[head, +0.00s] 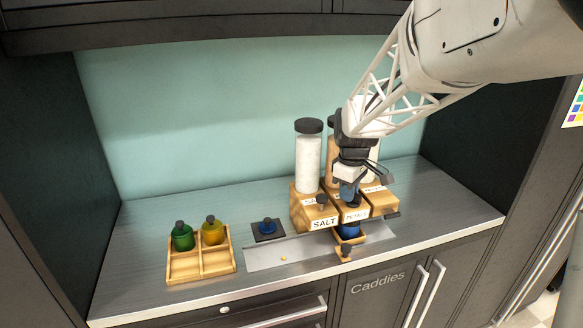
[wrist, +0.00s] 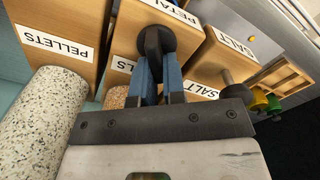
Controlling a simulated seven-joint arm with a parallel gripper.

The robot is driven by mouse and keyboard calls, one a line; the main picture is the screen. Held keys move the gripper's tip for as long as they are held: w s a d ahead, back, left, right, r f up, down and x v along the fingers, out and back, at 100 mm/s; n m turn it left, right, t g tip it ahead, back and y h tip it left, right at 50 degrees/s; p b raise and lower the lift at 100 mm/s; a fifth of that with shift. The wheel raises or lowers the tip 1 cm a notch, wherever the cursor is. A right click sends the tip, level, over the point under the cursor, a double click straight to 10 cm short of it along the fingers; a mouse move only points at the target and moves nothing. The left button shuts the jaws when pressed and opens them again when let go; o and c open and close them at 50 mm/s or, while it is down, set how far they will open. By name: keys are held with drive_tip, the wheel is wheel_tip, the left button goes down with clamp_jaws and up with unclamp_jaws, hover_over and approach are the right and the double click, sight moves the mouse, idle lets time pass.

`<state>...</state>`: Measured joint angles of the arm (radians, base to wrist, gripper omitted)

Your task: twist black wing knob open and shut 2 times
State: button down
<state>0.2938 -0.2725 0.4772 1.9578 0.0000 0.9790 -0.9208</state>
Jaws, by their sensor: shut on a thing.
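The black wing knob (wrist: 154,42) sits on the front of the middle wooden dispenser, labelled PETALS (head: 354,215). My gripper (wrist: 157,75) has its two blue fingers closed on the knob's wing in the wrist view. In the head view my gripper (head: 348,190) reaches down to the front of the same dispenser, and the knob is partly hidden there. A blue jar (head: 348,231) is below this dispenser, by a small wooden holder.
The SALT dispenser (head: 318,222), with its own knob (head: 321,199), stands close on the left. A PELLETS dispenser (wrist: 58,38) is on the other side. A wooden caddy (head: 202,266) holds green and yellow jars. A dark pad (head: 268,237) bears a blue-and-black item.

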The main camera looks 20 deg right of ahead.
drive_tip(key=c, duration=1.2)
unclamp_jaws()
drive_tip(key=shift+r, duration=0.1)
drive_tip(key=shift+r, duration=3.85)
drive_tip(key=shift+r, duration=0.15)
drive_tip(key=shift+r, duration=1.85)
drive_tip(key=shift+s+a+r, duration=0.15)
drive_tip(key=shift+s+r, duration=0.3)
drive_tip(key=shift+r, duration=0.4)
drive_tip(key=shift+s+a+r, duration=0.15)
drive_tip(key=shift+s+r, duration=0.35)
drive_tip(key=shift+r, duration=0.3)
drive_tip(key=shift+s+a+r, duration=0.15)
drive_tip(key=shift+s+r, duration=0.3)
drive_tip(key=shift+r, duration=0.4)
